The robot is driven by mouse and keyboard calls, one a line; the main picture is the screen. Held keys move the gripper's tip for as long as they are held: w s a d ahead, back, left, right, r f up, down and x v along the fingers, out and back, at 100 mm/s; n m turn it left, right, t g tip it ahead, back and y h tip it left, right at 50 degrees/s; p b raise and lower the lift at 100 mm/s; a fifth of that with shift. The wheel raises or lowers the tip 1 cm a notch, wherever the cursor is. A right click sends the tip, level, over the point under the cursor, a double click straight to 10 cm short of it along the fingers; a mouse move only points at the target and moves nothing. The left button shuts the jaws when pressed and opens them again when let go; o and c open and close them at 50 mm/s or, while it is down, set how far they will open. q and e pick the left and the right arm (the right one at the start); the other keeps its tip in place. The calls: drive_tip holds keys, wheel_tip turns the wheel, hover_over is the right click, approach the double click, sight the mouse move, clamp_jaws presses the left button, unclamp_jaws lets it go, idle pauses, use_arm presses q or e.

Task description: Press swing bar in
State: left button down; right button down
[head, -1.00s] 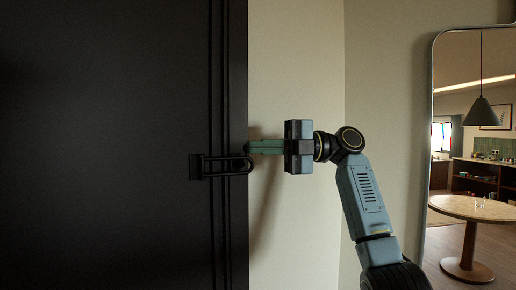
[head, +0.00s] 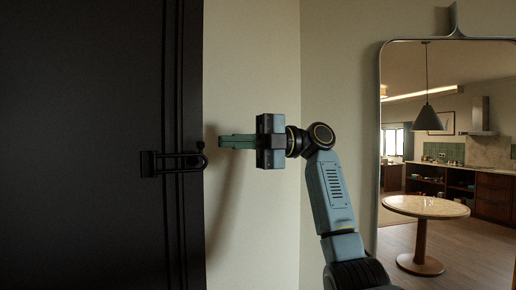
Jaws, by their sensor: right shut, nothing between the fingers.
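The black swing bar (head: 180,154) is a U-shaped loop lying flat across the right edge of the dark door (head: 80,150). Its block is on the door and its looped end reaches the door frame, by a small knob (head: 201,146). My right gripper (head: 222,141) is shut and empty, its fingers pointing left. It is to the right of the bar's looped end and slightly higher, in front of the pale wall, with a small gap between them in the picture. My left gripper is out of view.
The pale wall (head: 250,60) fills the space right of the door and meets a corner. A tall mirror (head: 381,150) on the right reflects a round table (head: 427,206), a pendant lamp and kitchen cabinets.

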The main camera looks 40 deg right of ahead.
drive_tip(key=w+d, duration=0.3)
drive_tip(key=d, duration=0.4)
drive_tip(key=shift+d+f+p, duration=0.15)
drive_tip(key=shift+d+p, duration=0.25)
drive_tip(key=shift+p, duration=0.05)
